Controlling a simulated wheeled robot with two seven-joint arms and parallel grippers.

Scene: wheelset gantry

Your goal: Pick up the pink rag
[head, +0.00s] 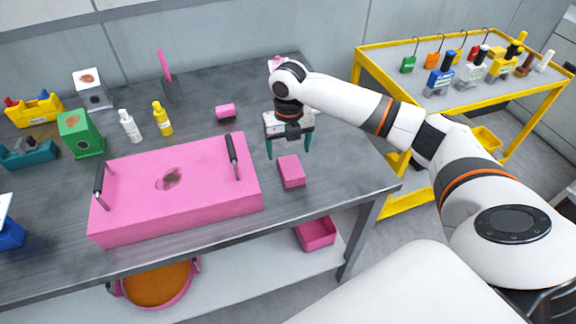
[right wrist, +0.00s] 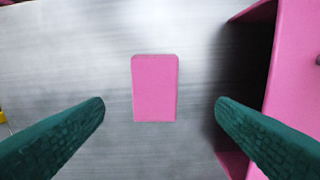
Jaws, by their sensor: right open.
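The pink rag (head: 291,171) looks like a small folded block and lies flat on the dark grey table, just right of the large pink box. In the right wrist view the rag (right wrist: 155,88) is centred between the two green fingertips, with bare table on both sides of it. My right gripper (head: 289,147) points down above the table, close to the rag. It is open and empty, and its fingers do not appear to touch the rag. My left gripper is not in view.
The large pink box (head: 175,192) with black handles stands left of the rag. Another small pink block (head: 226,111) lies farther back. White (head: 130,126) and yellow (head: 162,118) bottles stand behind the box. A yellow-framed cart (head: 455,95) is at right. Bare table lies right of the rag.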

